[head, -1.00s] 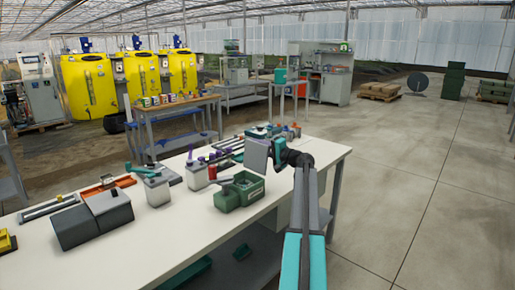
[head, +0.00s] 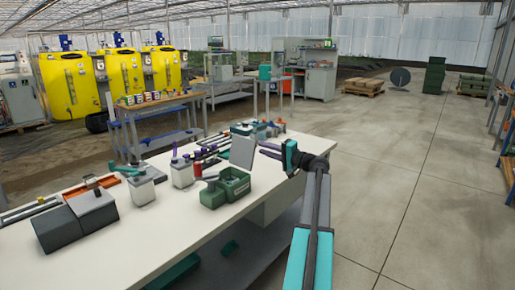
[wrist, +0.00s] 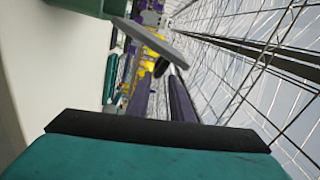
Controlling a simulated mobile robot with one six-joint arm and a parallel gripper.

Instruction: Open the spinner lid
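A green box (head: 236,193) stands on the white bench's right half. A flat grey panel (head: 243,151) rises at its back edge like a raised lid; I take this to be the spinner lid, though I cannot be sure. In the wrist view the grey panel (wrist: 150,40) slants beside the green box (wrist: 112,8), beyond my fingers. My gripper (head: 264,149) is just right of the panel with a small gap, empty. In the wrist view its two dark fingers (wrist: 160,92) stand apart. The panel's hinge line is too small to make out.
The white bench (head: 150,243) also holds a dark grey box (head: 75,222), two white canisters (head: 142,190) (head: 182,173) and several small parts behind. Yellow tanks (head: 68,85) stand far left. The concrete floor (head: 410,170) on the right is clear.

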